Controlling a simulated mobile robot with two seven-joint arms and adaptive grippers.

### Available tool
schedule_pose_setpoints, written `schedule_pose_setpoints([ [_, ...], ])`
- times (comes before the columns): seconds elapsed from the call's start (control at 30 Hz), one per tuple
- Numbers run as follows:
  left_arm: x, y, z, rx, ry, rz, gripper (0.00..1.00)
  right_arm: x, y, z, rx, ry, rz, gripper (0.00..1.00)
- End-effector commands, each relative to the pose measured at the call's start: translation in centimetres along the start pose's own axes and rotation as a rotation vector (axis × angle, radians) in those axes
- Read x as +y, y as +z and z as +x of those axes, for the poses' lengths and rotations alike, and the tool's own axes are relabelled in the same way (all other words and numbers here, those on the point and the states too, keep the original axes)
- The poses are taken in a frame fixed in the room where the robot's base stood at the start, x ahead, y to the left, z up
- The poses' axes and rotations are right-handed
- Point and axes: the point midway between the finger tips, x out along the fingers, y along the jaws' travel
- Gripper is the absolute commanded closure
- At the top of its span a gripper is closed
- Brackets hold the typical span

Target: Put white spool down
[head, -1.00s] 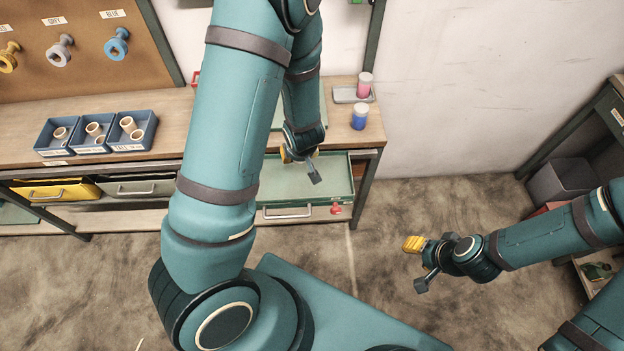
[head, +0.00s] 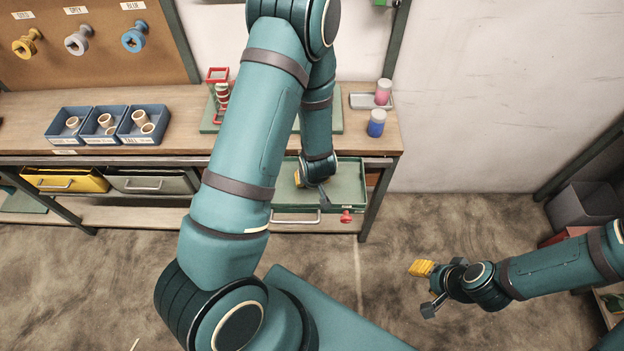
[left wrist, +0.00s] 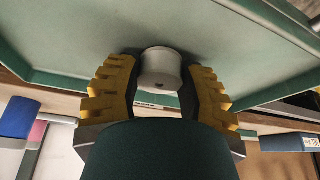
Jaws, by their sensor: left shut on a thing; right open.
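The white spool (left wrist: 161,69) shows in the left wrist view between the two yellow fingers of my left gripper (left wrist: 160,82), which is shut on it. In the head view my left gripper (head: 312,188) is over the open green drawer (head: 350,180) under the bench; the spool is hidden there. Green drawer surfaces (left wrist: 75,45) show behind the spool in the wrist view. I cannot tell whether the spool touches the drawer floor. My right gripper (head: 427,288) is open and empty over the floor at the right.
On the bench (head: 180,95), blue bins (head: 66,139) hold white spools. A red frame (head: 217,75) stands on a green mat, partly behind my left arm. A blue-and-white pot (head: 376,124) and a pink-and-white one (head: 383,92) stand at the right end.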

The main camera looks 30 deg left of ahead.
Motion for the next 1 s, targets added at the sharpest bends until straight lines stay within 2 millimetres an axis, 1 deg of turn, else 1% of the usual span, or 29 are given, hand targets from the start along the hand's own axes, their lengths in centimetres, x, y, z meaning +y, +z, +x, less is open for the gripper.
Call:
schedule_pose_setpoints([
  [0.2, 0.1, -0.1, -0.1, 0.001, 0.001, 0.0, 0.78, 0.0, 0.0, -0.1, 0.0, 0.0, 0.0, 0.53],
  [0.33, 0.0, 0.1, 0.3, 0.001, 0.001, 0.0, 0.78, 0.1, 0.1, 0.2, -0.002, 0.0, -0.001, 0.53],
  [0.37, 0.0, 0.1, 0.3, 0.001, 0.001, 0.0, 0.53, 0.1, 0.1, 0.3, -0.002, 0.0, -0.001, 0.53],
  [0.4, 0.0, 0.1, 0.2, 0.001, 0.001, 0.0, 0.39, 0.1, 0.1, 0.2, -0.002, 0.0, -0.001, 0.53],
  [0.43, 0.0, 0.1, 0.2, 0.001, 0.001, 0.0, 0.3, 0.1, 0.1, 0.2, -0.002, 0.0, -0.001, 0.53],
  [0.73, 0.0, 0.0, 0.2, 0.001, 0.001, 0.0, 0.3, 0.1, 0.1, 0.1, -0.002, 0.0, -0.001, 0.53],
  [0.83, 0.0, -0.1, -0.2, 0.001, 0.001, 0.0, 0.3, -0.1, 0.0, -0.2, 0.0, 0.0, 0.0, 0.53],
  [0.93, 0.1, -0.2, -1.4, 0.002, 0.002, 0.002, 0.3, -0.2, -0.2, -0.5, 0.004, 0.0, 0.001, 0.53],
  [1.0, 0.1, -0.2, -2.8, 0.002, 0.003, 0.002, 0.3, -0.3, -0.4, -0.9, 0.007, 0.001, 0.002, 0.53],
])
